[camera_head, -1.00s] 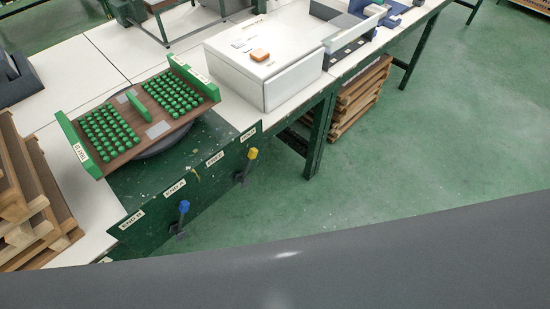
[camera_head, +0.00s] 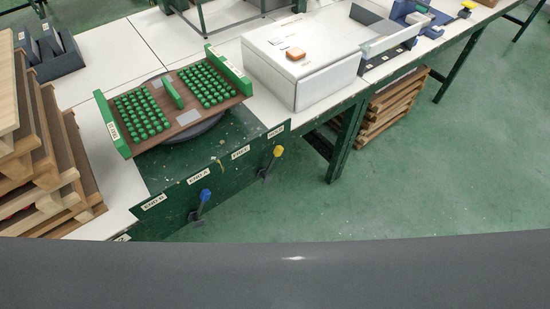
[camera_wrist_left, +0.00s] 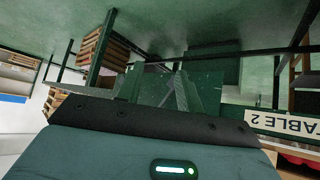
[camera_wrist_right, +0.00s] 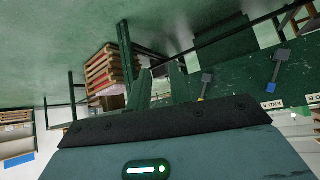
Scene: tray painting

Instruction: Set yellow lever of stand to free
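The stand (camera_head: 225,170) is a dark green block at the table's front edge. Its yellow lever (camera_head: 278,152) sticks out at the front right, its yellow tip close below the rightmost label, which seems to read HOLD (camera_head: 275,131). The FREE label (camera_head: 240,152) is left of it. A blue lever (camera_head: 205,195) is further left. In the right wrist view, the yellow lever (camera_wrist_right: 205,82) is right of my right gripper (camera_wrist_right: 158,80), which is open and empty, apart from it. My left gripper (camera_wrist_left: 158,82) is open and empty. Neither gripper shows in the head view.
A brown tray with green balls (camera_head: 188,117) rests on the stand. A white box (camera_head: 305,70) is to its right. Wooden racks (camera_head: 60,170) stand at the left, and stacked wooden pallets (camera_head: 385,110) under the table. The green floor in front is clear.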

